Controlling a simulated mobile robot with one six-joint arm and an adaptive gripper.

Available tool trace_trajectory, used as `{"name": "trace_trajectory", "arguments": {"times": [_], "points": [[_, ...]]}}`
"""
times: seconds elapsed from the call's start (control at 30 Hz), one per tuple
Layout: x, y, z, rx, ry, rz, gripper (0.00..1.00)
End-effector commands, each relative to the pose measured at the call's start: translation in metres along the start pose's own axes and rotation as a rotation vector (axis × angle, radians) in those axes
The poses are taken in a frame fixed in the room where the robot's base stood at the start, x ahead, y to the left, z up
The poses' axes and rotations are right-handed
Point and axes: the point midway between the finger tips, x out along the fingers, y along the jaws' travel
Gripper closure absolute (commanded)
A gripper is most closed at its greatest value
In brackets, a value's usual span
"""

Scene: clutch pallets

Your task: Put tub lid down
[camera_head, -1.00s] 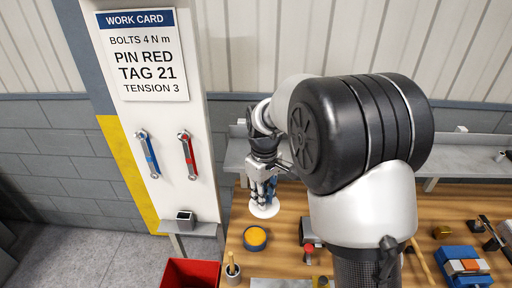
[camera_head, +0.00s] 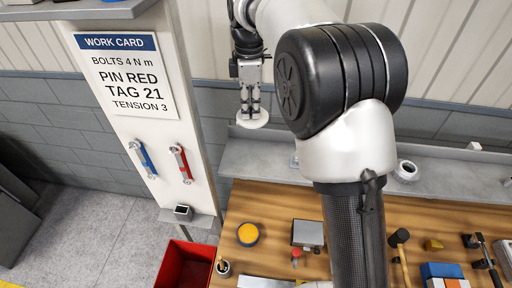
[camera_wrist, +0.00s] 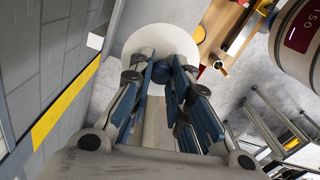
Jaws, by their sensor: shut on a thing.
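My gripper (camera_head: 251,108) is shut on the tub lid (camera_head: 252,121), a round white disc held roughly level in the air in front of the back wall. In the wrist view the lid (camera_wrist: 132,43) spreads beyond the fingers, and my gripper (camera_wrist: 174,76) closes on its dark blue knob (camera_wrist: 172,62). An open round tub (camera_head: 247,234) with yellow contents stands on the wooden bench, below the lid in the head view. Its yellow top also shows partly at the lid's edge in the wrist view (camera_wrist: 199,34).
A grey shelf (camera_head: 270,157) runs along the back of the wooden bench (camera_head: 270,207). A grey box, a mallet and blue blocks lie farther right. A white work card panel (camera_head: 122,75) and a red bin (camera_head: 186,265) are at left.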

Motion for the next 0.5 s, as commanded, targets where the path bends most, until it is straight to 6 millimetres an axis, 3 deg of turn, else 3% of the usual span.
{"name": "trace_trajectory", "arguments": {"times": [0.03, 0.3, 0.5], "points": [[0.018, -0.001, 0.001, 0.001, -0.002, -0.008, 1.0], [0.09, 0.0, 0.001, 0.003, -0.002, -0.006, 1.0], [0.126, 0.001, 0.001, 0.003, -0.001, -0.003, 1.0]]}}
